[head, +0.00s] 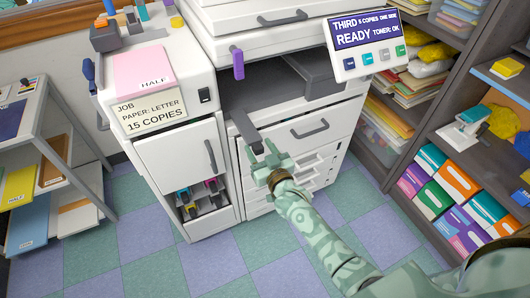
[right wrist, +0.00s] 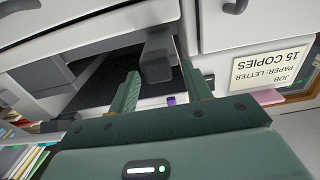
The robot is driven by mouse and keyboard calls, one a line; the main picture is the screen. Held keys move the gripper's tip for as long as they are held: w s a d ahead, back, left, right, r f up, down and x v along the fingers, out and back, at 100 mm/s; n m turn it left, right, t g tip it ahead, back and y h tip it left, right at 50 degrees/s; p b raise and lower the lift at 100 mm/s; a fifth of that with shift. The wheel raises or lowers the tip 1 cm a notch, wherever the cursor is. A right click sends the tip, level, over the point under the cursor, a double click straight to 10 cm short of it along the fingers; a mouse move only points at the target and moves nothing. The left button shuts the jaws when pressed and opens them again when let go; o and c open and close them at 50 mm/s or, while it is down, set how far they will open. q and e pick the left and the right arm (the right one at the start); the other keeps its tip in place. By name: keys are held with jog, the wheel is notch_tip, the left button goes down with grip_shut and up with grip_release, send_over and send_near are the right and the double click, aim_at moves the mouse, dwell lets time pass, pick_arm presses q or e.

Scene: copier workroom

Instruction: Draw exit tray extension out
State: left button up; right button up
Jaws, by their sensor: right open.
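The copier's dark exit tray (head: 275,95) lies in the opening below the upper unit. A dark grey bar, which looks like the tray extension (head: 246,128), sticks out at the tray's front left. My right gripper (head: 268,158) is at the bar's front end, with its fingers open. In the right wrist view, the extension (right wrist: 158,58) shows beyond and between the two spread fingertips (right wrist: 162,82). I cannot tell whether either finger touches it. My left gripper is not in view.
A control panel (head: 369,46) overhangs the right side. A purple handle (head: 237,64) hangs above the tray. A white cabinet (head: 178,158) stands at the left and drawers (head: 307,165) lie below. Shelves (head: 480,130) line the right. The checkered floor (head: 130,230) in front is clear.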

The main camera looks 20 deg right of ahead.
jog(key=s+p, duration=0.4)
jog(key=s, duration=1.2)
jog(key=shift+s+d, duration=0.15)
jog(key=shift+d, duration=0.15)
jog(key=shift+f, duration=0.1)
